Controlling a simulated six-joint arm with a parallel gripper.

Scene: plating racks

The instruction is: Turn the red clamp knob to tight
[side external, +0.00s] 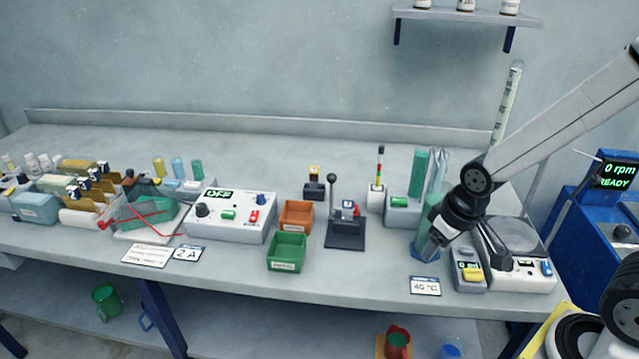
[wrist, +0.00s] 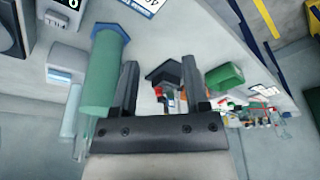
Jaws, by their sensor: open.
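I cannot make out the red clamp knob for certain. My gripper (side external: 436,248) is open and empty, pointing down beside the green cylinder with a blue base, well to the right of that stand. In the wrist view the fingers (wrist: 160,70) are apart, with the black stand (wrist: 164,72) seen beyond them. The green cylinder (wrist: 101,75) stands just left of the left finger.
The control box (side external: 227,222) reads OFF. Orange (side external: 296,215) and green (side external: 287,251) bins stand left of the lever stand. A scale (side external: 515,238) and yellow-buttoned box (side external: 469,274) crowd the right. Bench front between stand and 40 °C card (side external: 425,286) is clear.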

